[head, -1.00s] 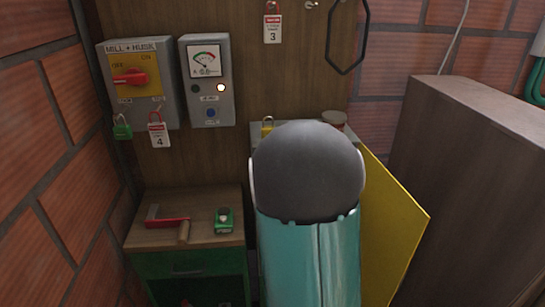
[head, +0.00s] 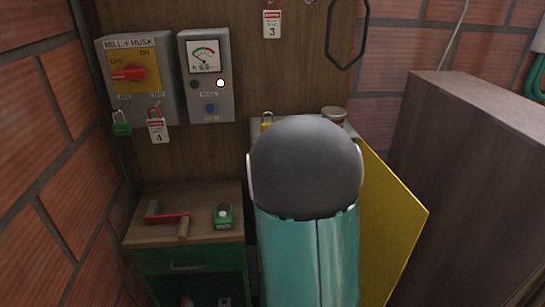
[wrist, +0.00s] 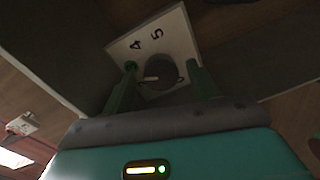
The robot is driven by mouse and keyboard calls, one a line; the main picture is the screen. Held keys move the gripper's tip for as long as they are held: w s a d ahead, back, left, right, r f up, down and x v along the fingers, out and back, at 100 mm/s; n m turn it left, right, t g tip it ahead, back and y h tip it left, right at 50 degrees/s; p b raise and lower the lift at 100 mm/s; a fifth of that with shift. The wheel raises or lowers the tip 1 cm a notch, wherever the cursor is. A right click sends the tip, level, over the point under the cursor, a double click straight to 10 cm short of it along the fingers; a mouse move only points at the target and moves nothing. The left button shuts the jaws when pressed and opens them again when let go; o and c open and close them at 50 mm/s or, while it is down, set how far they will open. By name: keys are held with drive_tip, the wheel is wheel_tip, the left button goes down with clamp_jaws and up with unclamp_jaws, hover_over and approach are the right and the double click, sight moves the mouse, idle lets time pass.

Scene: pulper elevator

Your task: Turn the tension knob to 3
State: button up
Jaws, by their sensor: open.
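The tension knob (wrist: 164,70) is a dark round knob on a pale square dial plate (wrist: 187,42) in the wrist view. A short light mark shows on the knob's left part in the picture. The numerals 4 and 5 show on the plate; the others are hidden or too unclear to read. My gripper (wrist: 162,68) is open, with one dark green finger on each side of the knob. I cannot tell whether either finger touches it. In the head view my arm covers the middle, and neither the knob nor my gripper shows.
A switch box (head: 137,80) and a meter box (head: 207,76) hang on the wooden panel. A green cabinet (head: 188,258) carries a red-handled tool and a green device (head: 222,215). A yellow panel (head: 398,225) and a large brown box (head: 466,180) stand right of my arm.

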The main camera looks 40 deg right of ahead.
drive_tip(key=f+v, duration=0.1)
drive_tip(key=v, duration=1.2)
drive_tip(key=shift+s+a+r, duration=0.2)
drive_tip(key=shift+s+r, duration=0.1)
drive_tip(key=shift+r, duration=0.15)
